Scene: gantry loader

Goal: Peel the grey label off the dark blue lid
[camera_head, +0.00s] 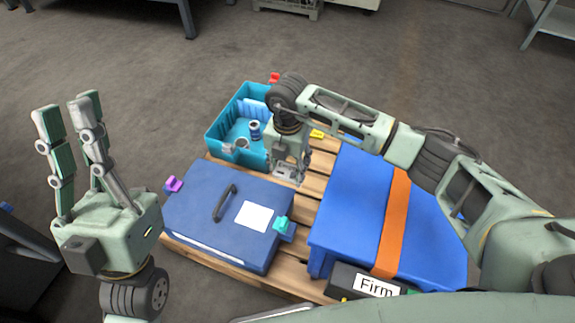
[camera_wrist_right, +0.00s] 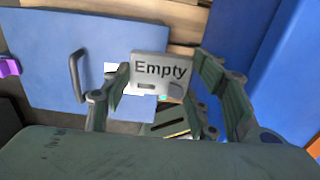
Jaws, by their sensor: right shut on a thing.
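The dark blue lid (camera_head: 199,205) tops a case on the pallet and has a black handle. A plain white patch (camera_head: 254,216) lies on it. My right gripper (camera_head: 289,170) is above the lid's far right corner, shut on the grey label. In the right wrist view the label (camera_wrist_right: 162,70) reads "Empty" and sits between the fingers (camera_wrist_right: 162,82), in front of the lid (camera_wrist_right: 100,35). The label looks apart from the lid and hides part of the patch. My left gripper (camera_head: 66,104) is open and empty, fingers up, left of the case.
A teal bin (camera_head: 217,135) with cans stands behind the case. A brighter blue box (camera_head: 348,205) with an orange strap and a "Firm" sign (camera_head: 376,287) stands on the right of the wooden pallet (camera_head: 306,208). Purple (camera_head: 174,184) and teal (camera_head: 281,223) clips sit at the case's sides.

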